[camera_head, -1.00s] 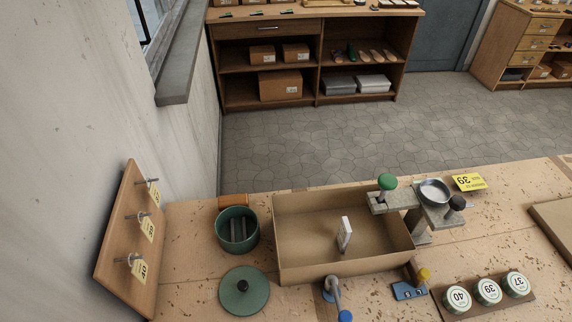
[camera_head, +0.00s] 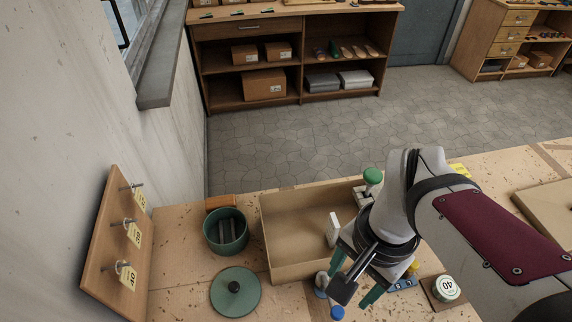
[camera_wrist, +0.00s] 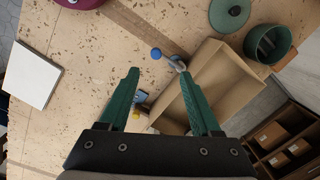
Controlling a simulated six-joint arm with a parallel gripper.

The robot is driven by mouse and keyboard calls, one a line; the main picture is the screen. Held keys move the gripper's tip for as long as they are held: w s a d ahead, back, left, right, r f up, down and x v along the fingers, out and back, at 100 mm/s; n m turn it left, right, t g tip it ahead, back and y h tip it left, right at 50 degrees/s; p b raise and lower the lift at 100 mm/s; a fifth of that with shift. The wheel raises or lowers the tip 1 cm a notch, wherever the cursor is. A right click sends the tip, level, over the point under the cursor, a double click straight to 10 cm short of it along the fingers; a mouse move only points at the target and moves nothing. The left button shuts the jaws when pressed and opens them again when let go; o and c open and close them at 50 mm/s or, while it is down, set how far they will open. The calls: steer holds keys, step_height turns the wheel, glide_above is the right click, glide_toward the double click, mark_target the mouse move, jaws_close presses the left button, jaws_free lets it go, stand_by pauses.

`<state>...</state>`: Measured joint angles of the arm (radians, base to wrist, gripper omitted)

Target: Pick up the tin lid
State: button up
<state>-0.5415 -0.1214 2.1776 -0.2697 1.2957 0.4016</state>
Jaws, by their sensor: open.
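The tin lid (camera_head: 236,291) is a round green disc with a dark knob, lying flat on the bench in front of the green tin (camera_head: 226,232). In the wrist view the lid (camera_wrist: 229,14) is at the top right, beside the tin (camera_wrist: 270,44). The tin is uncovered and holds grey pieces. My gripper (camera_head: 352,292) has green fingers and hangs to the right of the lid, by the cardboard box's front right corner. In the wrist view my gripper (camera_wrist: 163,88) is open, with nothing held between its fingers.
An open cardboard box (camera_head: 293,268) with a white block (camera_head: 333,229) stands right of the tin. A blue-ended tool (camera_head: 337,313) lies in front of the box. A pegboard with tags (camera_head: 108,245) leans at the left. The bench around the lid is clear.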

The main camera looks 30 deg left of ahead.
steer(key=a+f+n, duration=0.1)
steer(key=a+f, duration=0.1)
steer(key=a, duration=0.7)
steer(key=n, duration=0.2)
glide_above(233, 286)
step_height(233, 286, down, 3)
steer(key=shift+t+h, duration=0.3)
steer(key=shift+h, duration=0.1)
step_height(233, 286, down, 16)
jaws_close()
